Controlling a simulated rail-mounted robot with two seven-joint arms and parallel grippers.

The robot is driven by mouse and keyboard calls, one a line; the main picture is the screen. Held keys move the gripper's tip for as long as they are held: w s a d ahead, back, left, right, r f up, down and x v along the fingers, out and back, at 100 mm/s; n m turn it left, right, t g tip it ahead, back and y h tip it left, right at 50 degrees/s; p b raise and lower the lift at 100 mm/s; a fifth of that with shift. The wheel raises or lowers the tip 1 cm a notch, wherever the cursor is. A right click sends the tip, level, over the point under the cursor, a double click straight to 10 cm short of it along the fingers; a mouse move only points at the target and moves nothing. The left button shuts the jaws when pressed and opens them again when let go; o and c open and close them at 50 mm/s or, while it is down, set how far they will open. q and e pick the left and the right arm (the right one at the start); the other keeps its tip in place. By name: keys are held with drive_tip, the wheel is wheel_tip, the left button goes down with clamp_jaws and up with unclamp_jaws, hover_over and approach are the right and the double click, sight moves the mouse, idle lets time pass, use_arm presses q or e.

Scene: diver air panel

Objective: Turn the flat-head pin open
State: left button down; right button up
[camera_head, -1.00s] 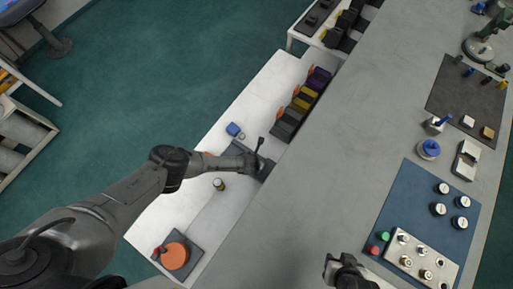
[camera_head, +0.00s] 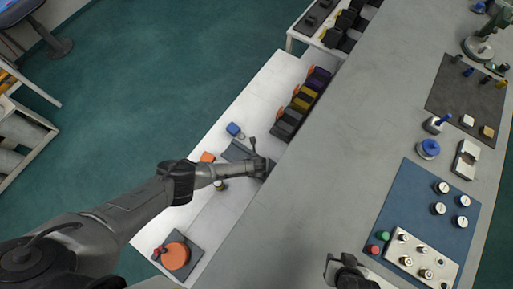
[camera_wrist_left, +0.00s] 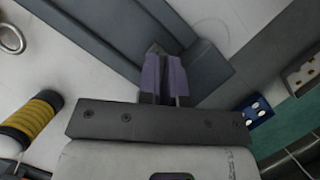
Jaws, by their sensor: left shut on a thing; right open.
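My left gripper (camera_head: 265,168) is over the right side of the white lower bench, close to the grey counter's edge. In the left wrist view its purple-grey fingers (camera_wrist_left: 160,65) are together at a dark grey plate (camera_wrist_left: 90,28). They are shut on a small dark thing at the tips, mostly hidden, and I cannot tell for sure if it is the flat-head pin. The dark plate (camera_head: 238,151) shows partly behind my left wrist in the head view. My right gripper (camera_head: 345,268) is open and empty over the grey counter at the bottom.
On the white bench (camera_head: 262,88) are a blue block (camera_head: 234,130), an orange piece (camera_head: 207,157) and an orange disc (camera_head: 177,256). A yellow-and-black cylinder (camera_wrist_left: 32,120) lies beside my left gripper. A row of dark holders (camera_head: 290,122) stands along the counter (camera_head: 330,150).

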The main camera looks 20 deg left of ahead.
use_arm(q)
drive_tip(key=shift+s+f+n+g+y, duration=0.1)
drive_tip(key=shift+n+g+y, duration=0.1)
drive_tip(key=shift+n, duration=0.45)
drive_tip(key=shift+f+n+g+y, duration=0.1)
drive_tip(key=shift+n+y, duration=0.1)
drive_tip(key=shift+n, duration=0.45)
use_arm(e)
drive_tip(key=shift+f, duration=0.15)
use_arm(q)
drive_tip(key=shift+n, duration=0.3)
use_arm(e)
drive_tip(key=shift+a, duration=0.15)
use_arm(q)
drive_tip(key=c, duration=1.6)
unclamp_jaws()
drive_tip(key=shift+o, duration=0.2)
drive_tip(key=shift+r, duration=0.1)
use_arm(e)
drive_tip(key=shift+d, duration=0.2)
